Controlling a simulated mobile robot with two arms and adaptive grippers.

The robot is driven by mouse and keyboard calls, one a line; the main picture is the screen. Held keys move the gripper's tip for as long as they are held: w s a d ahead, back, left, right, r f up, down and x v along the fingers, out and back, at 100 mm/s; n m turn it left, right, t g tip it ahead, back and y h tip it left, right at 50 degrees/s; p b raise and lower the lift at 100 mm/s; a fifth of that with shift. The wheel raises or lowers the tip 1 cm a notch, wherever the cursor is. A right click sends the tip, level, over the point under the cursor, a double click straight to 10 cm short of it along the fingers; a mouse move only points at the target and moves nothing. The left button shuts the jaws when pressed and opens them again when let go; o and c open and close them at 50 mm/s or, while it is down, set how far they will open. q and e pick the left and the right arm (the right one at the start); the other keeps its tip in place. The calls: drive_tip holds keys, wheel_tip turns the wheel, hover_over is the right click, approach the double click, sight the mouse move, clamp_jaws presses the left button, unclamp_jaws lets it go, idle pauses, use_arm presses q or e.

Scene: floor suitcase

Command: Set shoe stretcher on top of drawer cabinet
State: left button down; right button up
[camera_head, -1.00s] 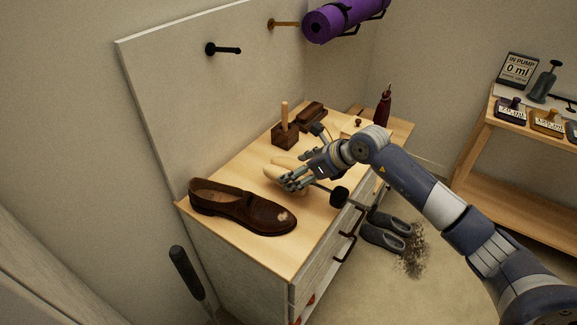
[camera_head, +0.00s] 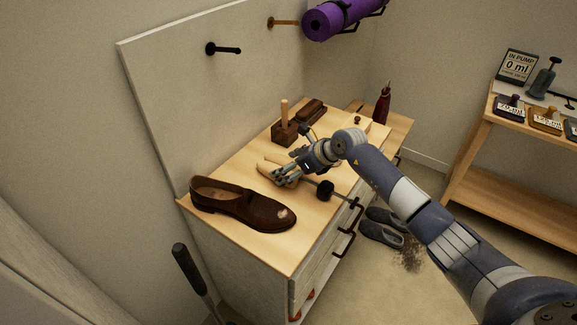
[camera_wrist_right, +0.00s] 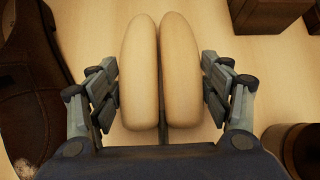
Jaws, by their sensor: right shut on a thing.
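The shoe stretcher (camera_head: 270,168) has two pale wooden halves lying side by side. A dark knob (camera_head: 325,190) shows at its near end in the head view. My right gripper (camera_head: 287,176) is shut on the stretcher. In the right wrist view the fingers (camera_wrist_right: 160,90) flank both wooden halves (camera_wrist_right: 138,70). The stretcher is over or on the pale wooden top of the drawer cabinet (camera_head: 265,245). I cannot tell whether it touches the top. The gripper hides part of it. My left gripper is not in view.
A brown loafer (camera_head: 240,206) lies on the cabinet's front left, close to the stretcher. A dark wooden block with a peg (camera_head: 284,132) and a brush (camera_head: 312,112) stand behind. A dark red bottle (camera_head: 383,105) stands at the far end. Grey shoes (camera_head: 380,233) are on the floor.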

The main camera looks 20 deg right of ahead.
drive_tip(key=shift+r, duration=0.1)
drive_tip(key=o, duration=1.5)
drive_tip(key=shift+f, duration=0.2)
drive_tip(key=shift+r, duration=0.2)
drive_tip(key=shift+s+d+r, duration=0.15)
drive_tip(key=b+v, duration=0.1)
drive_tip(key=v, duration=1)
drive_tip(key=shift+s+r+b, duration=0.15)
drive_tip(key=shift+s+b, duration=0.05)
drive_tip(key=shift+b, duration=0.2)
